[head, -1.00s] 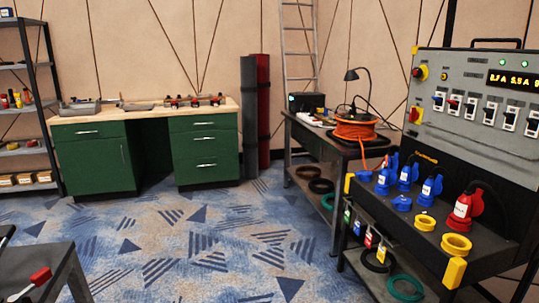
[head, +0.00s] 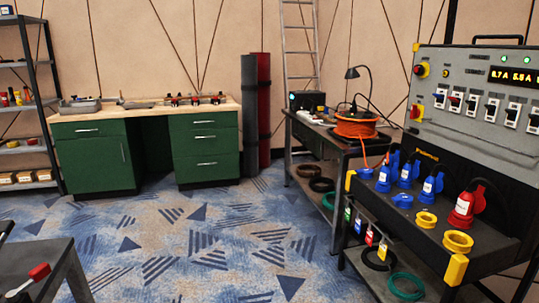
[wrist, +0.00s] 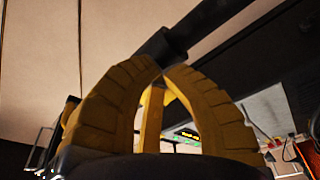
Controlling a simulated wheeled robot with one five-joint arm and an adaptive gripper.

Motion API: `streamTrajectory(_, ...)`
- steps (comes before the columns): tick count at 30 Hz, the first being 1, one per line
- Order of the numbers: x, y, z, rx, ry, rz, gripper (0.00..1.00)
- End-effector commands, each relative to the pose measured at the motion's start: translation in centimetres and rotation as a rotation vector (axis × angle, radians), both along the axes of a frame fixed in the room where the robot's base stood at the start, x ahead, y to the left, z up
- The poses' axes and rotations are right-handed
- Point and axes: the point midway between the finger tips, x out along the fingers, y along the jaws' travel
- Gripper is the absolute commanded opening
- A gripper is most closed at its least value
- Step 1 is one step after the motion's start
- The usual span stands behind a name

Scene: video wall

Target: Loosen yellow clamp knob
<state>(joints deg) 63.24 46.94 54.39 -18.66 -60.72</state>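I cannot pick out a yellow clamp knob for sure in either view. In the wrist view my gripper (wrist: 165,68) shows ridged, yellow-brown fingers that arch inward, with tips close together. A dark rod (wrist: 215,22) comes in from the upper right, and its thicker end lies at the fingertips. I cannot tell whether the fingers grip it. A brighter yellow upright piece (wrist: 151,118) shows between the fingers; I cannot tell whether it is a finger or another thing. My gripper is not in the head view.
A dark table (head: 62,255) with a red-ended handle (head: 40,271) is at lower left. A green workbench (head: 205,150) stands behind it. A power panel (head: 455,75) with blue, yellow and red connectors is at right, beside a cable reel (head: 356,125). The patterned floor between is clear.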

Motion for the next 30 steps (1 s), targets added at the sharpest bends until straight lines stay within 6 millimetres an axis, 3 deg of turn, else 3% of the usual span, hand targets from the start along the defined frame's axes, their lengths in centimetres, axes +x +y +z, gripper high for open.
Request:
streamTrajectory(4,-0.1,-0.2,-0.6,0.009,0.004,-0.002,0.00)
streamTrajectory(16,-0.2,-0.2,-4.3,0.011,0.005,-0.003,0.00)
streamTrajectory(30,-7.1,-2.6,-1.0,-0.015,-0.007,-0.098,0.00)
